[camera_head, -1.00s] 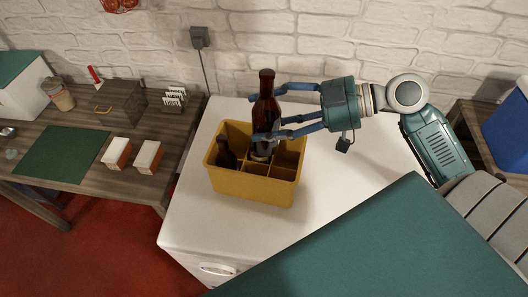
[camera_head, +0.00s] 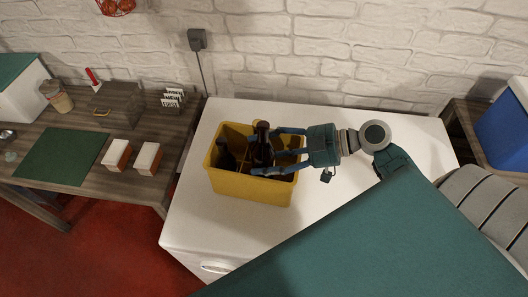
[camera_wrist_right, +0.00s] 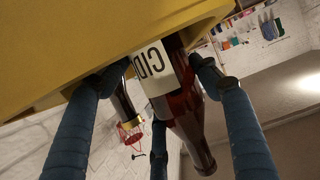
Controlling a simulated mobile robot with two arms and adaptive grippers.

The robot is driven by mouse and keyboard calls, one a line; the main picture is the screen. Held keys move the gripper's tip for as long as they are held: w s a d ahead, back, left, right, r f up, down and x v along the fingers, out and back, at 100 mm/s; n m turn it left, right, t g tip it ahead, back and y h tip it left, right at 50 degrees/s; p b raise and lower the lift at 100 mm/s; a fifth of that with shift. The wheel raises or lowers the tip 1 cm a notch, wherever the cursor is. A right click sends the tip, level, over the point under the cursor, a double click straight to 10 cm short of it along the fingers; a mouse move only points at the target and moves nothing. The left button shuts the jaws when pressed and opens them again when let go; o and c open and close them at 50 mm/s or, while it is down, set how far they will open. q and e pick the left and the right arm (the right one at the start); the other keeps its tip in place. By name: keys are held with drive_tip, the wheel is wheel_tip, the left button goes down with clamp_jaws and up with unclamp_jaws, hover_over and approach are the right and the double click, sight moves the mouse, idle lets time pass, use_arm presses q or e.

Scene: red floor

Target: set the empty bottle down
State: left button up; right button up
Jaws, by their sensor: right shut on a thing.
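The brown bottle (camera_head: 263,143) stands upright in the right part of the yellow crate (camera_head: 240,186), its lower body hidden by the crate walls and my fingers. In the right wrist view the bottle (camera_wrist_right: 184,118) shows a pale label with dark letters, next to the crate's yellow wall (camera_wrist_right: 80,45). My right gripper (camera_head: 268,152) is shut around it at about rim height. I cannot tell whether the bottle touches the crate floor. A second dark bottle (camera_head: 226,158) stands in the crate's left part. My left gripper is not in view.
The crate stands on a white top (camera_head: 330,205) with free room to its right and front. A wooden table (camera_head: 115,183) at left holds a green mat (camera_head: 60,156), two small white-topped boxes and a rack. A blue bin (camera_head: 505,135) is at far right. Brick wall behind.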

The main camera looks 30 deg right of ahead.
drive_tip(key=shift+f+b, duration=0.4)
drive_tip(key=shift+b, duration=0.1)
drive_tip(key=o, duration=1.1)
drive_tip(key=shift+a, duration=0.1)
